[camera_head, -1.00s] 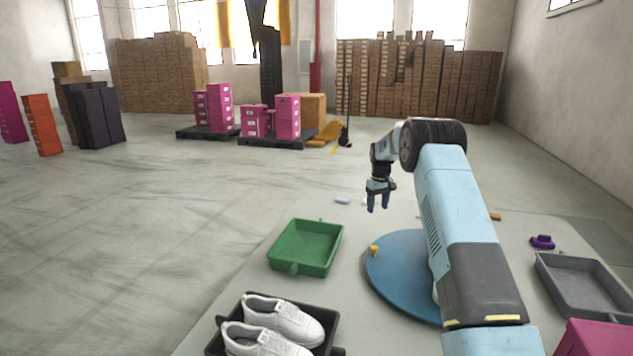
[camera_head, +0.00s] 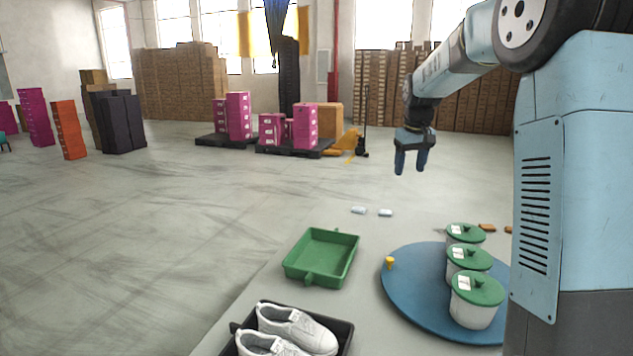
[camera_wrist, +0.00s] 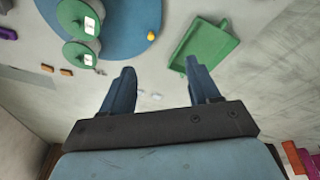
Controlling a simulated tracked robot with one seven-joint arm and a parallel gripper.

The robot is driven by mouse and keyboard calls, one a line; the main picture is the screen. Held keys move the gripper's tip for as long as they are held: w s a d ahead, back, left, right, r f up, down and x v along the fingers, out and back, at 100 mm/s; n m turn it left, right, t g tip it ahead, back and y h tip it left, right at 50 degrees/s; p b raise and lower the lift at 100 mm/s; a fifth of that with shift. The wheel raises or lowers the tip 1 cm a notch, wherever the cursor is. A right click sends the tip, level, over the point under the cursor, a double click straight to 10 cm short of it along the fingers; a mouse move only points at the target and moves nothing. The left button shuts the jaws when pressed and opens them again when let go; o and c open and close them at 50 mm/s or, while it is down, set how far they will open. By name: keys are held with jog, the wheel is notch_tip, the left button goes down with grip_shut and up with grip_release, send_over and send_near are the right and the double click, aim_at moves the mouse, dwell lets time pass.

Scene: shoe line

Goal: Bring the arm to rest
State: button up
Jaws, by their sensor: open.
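My gripper (camera_head: 411,163) is open and empty, raised high above the far part of the grey work surface in the head view. Its blue fingers point down. My light-blue arm fills the right side of the head view and hides part of the surface there.
A blue round plate (camera_head: 415,314) carries white pots with green lids (camera_head: 478,288) and a small yellow piece (camera_head: 389,263). A green tray (camera_head: 322,257) is empty. White shoes (camera_head: 297,328) lie in a black tray (camera_head: 343,335). Air around my gripper is clear.

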jog(key=s+r, duration=0.5)
jog(key=s, duration=0.6)
jog(key=s+a+f+m+t, duration=0.1)
jog(key=s+f, duration=0.1)
jog(key=s, duration=1.2)
jog(key=s+a+f+m+t, duration=0.1)
jog(key=s+f+t, duration=0.1)
jog(key=s, duration=1.3)
jog(key=shift+s+a+f+m, duration=0.2)
jog(key=shift+f+m, duration=0.2)
jog(key=shift+f, duration=0.1)
